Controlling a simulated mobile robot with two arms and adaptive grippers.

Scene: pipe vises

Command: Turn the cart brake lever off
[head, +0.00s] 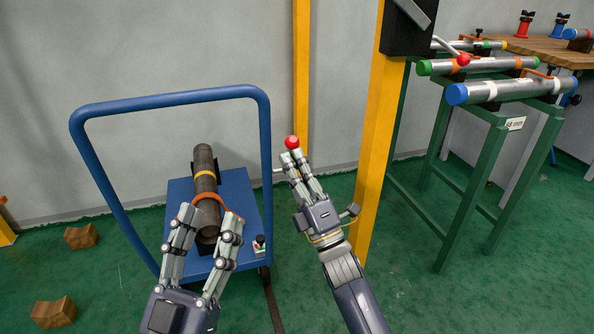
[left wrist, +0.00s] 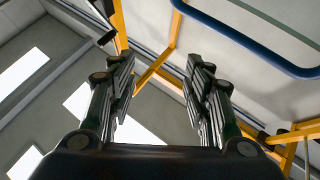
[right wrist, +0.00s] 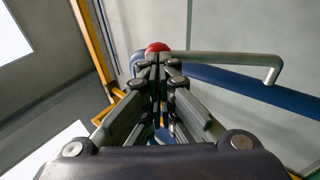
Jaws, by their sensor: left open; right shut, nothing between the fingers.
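The blue cart (head: 235,195) with its tall push handle (head: 170,97) stands against the wall. The brake lever is a grey rod (right wrist: 225,58) with a red ball knob (head: 292,142) at its end, to the right of the cart. The knob also shows in the right wrist view (right wrist: 157,47). My right gripper (head: 291,160) is shut and empty, its fingertips at the knob; contact cannot be told. My left gripper (head: 211,214) is open over the cart's near end, in front of the dark pipe (head: 205,170).
A small box with a red and green top (head: 259,243) sits at the cart's near right corner. A yellow post (head: 376,130) stands close right of my right gripper. A green rack (head: 497,160) holds several pipes further right. Wooden blocks (head: 80,236) lie on the floor at left.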

